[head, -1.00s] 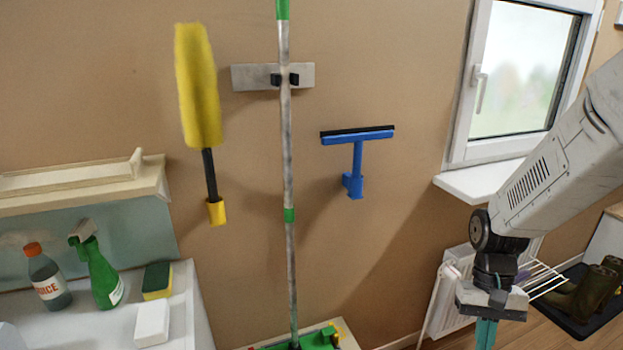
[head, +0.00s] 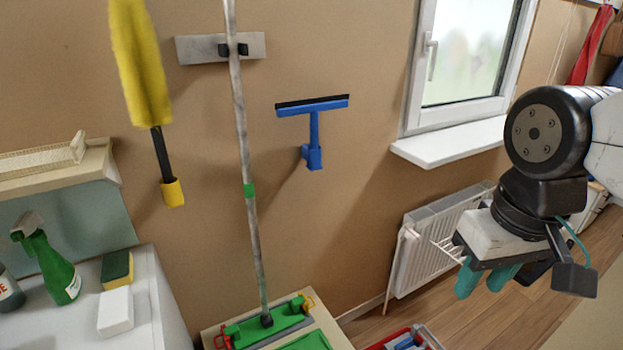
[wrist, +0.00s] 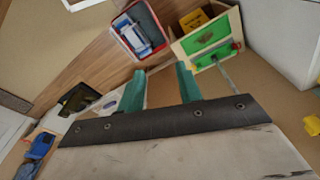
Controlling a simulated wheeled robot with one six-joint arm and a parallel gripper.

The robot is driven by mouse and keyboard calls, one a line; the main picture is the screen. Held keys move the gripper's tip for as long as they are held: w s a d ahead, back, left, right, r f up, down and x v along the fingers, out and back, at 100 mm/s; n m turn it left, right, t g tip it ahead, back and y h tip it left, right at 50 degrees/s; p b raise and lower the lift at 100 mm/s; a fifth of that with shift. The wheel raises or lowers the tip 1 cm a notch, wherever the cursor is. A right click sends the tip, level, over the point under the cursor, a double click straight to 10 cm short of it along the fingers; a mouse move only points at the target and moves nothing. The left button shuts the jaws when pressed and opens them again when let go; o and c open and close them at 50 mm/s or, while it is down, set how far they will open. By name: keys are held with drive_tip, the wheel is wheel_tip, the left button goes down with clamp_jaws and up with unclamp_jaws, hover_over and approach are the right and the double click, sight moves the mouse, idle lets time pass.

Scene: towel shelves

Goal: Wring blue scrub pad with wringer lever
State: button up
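My gripper (head: 480,288) hangs at the right of the head view, in front of the radiator and floor. Its two teal fingers are apart with nothing between them, as the wrist view (wrist: 160,72) also shows. A red-rimmed tray (head: 376,346) with something blue in it (head: 408,341) is cut off at the bottom edge. The wrist view shows this tray (wrist: 117,30) with a blue-grey object (wrist: 140,32), beyond my fingers. I cannot tell whether the blue object is the scrub pad. I cannot make out a wringer lever.
A mop (head: 245,150) leans on the wall, its foot at a green part on a cream box (head: 335,332). A blue squeegee (head: 314,135) and yellow duster (head: 140,60) hang on the wall. A radiator (head: 425,250) stands under the window. Wooden floor (head: 470,325) is open below my gripper.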

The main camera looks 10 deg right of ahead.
drive_tip(key=w+d+f+g+h, duration=0.1)
drive_tip(key=w+d+f+g, duration=0.25)
drive_tip(key=w+f, duration=0.6)
drive_tip(key=w+d+f+g, duration=0.35)
drive_tip(key=w+f, duration=0.35)
drive_tip(key=f, duration=0.6)
drive_tip(key=w+d+f+n+h, duration=0.1)
drive_tip(key=d+f, duration=0.2)
drive_tip(key=f, duration=1.8)
drive_tip(key=d+f+n, duration=0.2)
drive_tip(key=f, duration=1.9)
drive_tip(key=shift+t, duration=0.6)
drive_tip(key=w, duration=0.1)
drive_tip(key=w+f, duration=0.1)
drive_tip(key=w, duration=0.3)
drive_tip(key=shift+d+f, duration=0.2)
drive_tip(key=shift+f, duration=0.35)
drive_tip(key=x, duration=0.7)
drive_tip(key=shift+f, duration=0.15)
